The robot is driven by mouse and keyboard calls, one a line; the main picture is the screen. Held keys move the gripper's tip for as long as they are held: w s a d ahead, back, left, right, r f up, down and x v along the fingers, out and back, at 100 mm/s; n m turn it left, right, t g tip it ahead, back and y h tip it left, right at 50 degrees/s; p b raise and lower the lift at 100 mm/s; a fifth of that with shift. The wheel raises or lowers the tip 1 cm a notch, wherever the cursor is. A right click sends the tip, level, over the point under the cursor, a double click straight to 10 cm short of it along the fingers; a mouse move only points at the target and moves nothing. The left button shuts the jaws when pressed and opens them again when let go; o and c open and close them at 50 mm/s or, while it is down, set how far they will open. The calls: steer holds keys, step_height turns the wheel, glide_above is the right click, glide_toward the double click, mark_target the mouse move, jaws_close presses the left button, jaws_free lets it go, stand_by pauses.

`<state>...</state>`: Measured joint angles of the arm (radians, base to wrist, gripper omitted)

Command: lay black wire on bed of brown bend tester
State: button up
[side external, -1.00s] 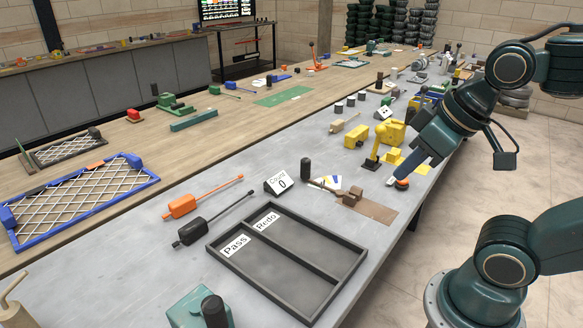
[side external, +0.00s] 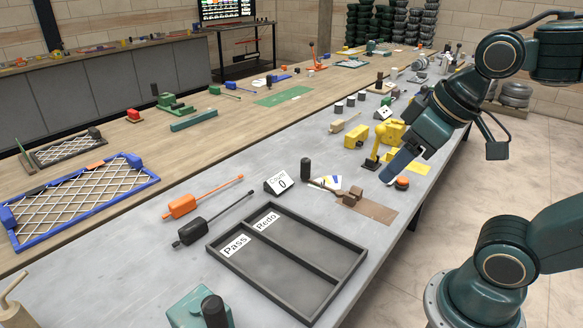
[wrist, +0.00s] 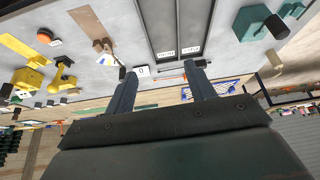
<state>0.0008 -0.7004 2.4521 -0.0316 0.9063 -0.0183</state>
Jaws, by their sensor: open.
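The brown bend tester (side external: 350,197) stands on the grey bench beside a flat brown plate (side external: 378,211), with a black-handled lever (side external: 306,170) to its left. It also shows at the upper left of the wrist view (wrist: 104,45). My gripper (side external: 390,176) is open, above the bench to the right of the tester and close to the orange button. In the wrist view its two fingers (wrist: 160,68) are apart with nothing held between them. I cannot pick out a separate black wire for sure; a black tool with a thin rod (side external: 192,231) lies left of the tray.
A dark two-part tray (side external: 330,244) labelled Pass and Redo fills the near bench. An orange tool (side external: 182,206), a counter sign (side external: 281,183), an orange button (side external: 401,183) and yellow devices (side external: 388,135) stand around. Bare bench lies beyond the counter sign.

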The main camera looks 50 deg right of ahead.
steer(key=w+a+r+n+g+y, duration=0.1)
steer(key=w+a+r+n, duration=0.15)
steer(key=w, duration=0.35)
steer(key=w+a+r+n+y, duration=0.1)
steer(key=w+a+r+n, duration=0.15)
steer(key=w, duration=0.35)
steer(key=n+g+y, duration=0.2)
steer(key=n+g, duration=0.3)
steer(key=n, duration=0.8)
glide_above(194, 223)
steer(key=d, duration=0.5)
step_height(194, 223, down, 18)
steer(key=shift+d+r, duration=0.1)
steer(key=shift+x, duration=4.35)
steer(key=shift+w, duration=0.15)
